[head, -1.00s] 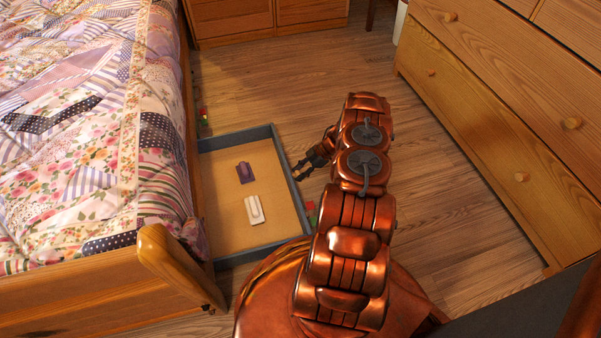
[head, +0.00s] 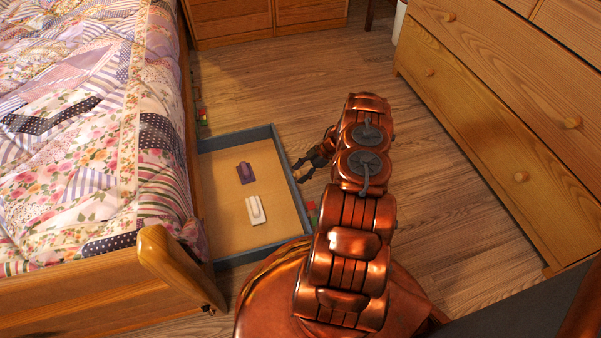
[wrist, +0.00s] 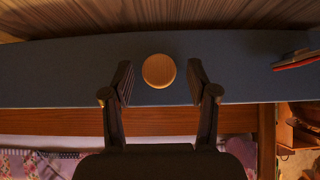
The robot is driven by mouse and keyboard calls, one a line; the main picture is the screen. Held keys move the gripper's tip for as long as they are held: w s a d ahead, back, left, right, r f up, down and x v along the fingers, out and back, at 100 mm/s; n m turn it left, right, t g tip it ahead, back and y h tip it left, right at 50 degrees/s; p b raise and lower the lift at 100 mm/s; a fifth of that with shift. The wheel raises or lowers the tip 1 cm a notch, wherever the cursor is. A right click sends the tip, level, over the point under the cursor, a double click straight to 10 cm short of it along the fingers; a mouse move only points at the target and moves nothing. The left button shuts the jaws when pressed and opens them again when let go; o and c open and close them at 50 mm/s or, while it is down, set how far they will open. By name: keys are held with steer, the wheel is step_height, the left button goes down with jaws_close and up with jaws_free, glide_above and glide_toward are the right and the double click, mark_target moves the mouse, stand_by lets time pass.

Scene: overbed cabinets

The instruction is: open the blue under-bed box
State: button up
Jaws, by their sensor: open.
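The blue under-bed box (head: 263,134) stands pulled out from beneath the bed, its top open and its tan floor showing. A purple item (head: 245,173) and a white item (head: 255,210) lie inside it. My gripper (head: 302,170) is at the outer side of the box's front panel. In the wrist view the blue front panel (wrist: 60,75) runs across the picture, and its round wooden knob (wrist: 159,71) sits between the two spread fingers of my gripper (wrist: 160,84). The fingers show gaps on both sides of the knob.
The bed (head: 80,130) with a patchwork quilt is on the left, its wooden corner post (head: 170,265) near the box. A wooden dresser (head: 480,130) stands on the right. Clear wood floor (head: 270,75) lies between. A small red-green thing (head: 311,213) is by the box's near front corner.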

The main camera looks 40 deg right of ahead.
steer(key=v, duration=1.2)
stand_by(0.3)
